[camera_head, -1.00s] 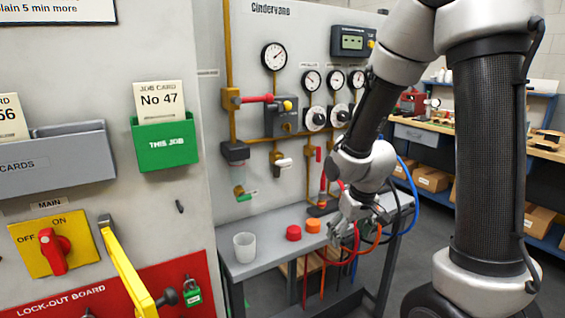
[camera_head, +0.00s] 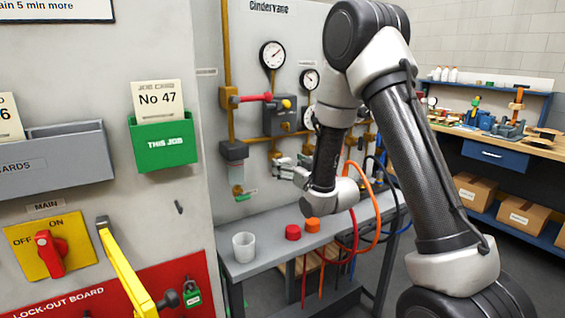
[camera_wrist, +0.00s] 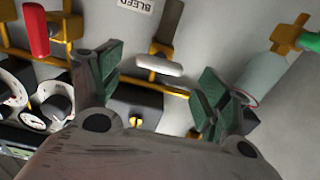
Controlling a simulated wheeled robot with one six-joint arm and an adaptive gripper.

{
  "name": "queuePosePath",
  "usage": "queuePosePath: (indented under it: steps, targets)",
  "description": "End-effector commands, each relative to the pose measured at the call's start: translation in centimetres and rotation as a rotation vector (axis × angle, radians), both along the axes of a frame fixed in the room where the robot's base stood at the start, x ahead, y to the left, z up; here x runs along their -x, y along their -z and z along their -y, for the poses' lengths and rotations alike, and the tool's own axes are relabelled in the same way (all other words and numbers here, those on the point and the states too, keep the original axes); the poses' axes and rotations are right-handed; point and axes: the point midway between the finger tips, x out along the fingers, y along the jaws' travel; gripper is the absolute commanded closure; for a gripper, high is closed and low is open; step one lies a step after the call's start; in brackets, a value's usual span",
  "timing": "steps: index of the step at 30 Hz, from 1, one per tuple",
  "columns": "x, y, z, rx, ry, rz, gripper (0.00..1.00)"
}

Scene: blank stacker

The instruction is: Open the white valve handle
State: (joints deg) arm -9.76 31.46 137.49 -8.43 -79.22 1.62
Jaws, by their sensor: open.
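The white valve handle (camera_wrist: 158,66) shows in the wrist view on a small brass valve stem, below an upside-down BLEED label. It lies crosswise to its pipe. My gripper (camera_wrist: 157,86) is open, with one green-padded finger on each side of the handle and visible gaps between. The handle is not gripped; I cannot tell how far in depth it is from the fingers. In the head view my gripper (camera_head: 287,170) is at the panel by the bleed valve and largely covers the handle there.
A red handle (camera_wrist: 37,30) and a clear sight tube (camera_wrist: 266,76) flank the valve in the wrist view. Below the panel, a grey bench (camera_head: 262,262) holds a white cup (camera_head: 244,247), a red cap (camera_head: 293,232) and an orange cap (camera_head: 312,225). Hoses (camera_head: 376,215) hang near my wrist.

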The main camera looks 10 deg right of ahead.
Motion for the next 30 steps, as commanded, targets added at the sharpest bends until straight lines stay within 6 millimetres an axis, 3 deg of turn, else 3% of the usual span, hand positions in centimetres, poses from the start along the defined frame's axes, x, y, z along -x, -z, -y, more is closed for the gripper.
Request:
queuePosePath:
  steps: [7, 18, 26, 30]
  targets:
    - [-3.5, 0.0, -1.1, 0.000, 0.001, -0.001, 0.23]
    - [-4.2, 0.1, -1.3, 0.001, 0.001, -0.003, 0.23]
    - [-4.2, 0.0, -1.3, 0.001, 0.001, -0.003, 0.69]
    - [-4.2, 0.1, -1.3, 0.003, 0.001, -0.002, 0.69]
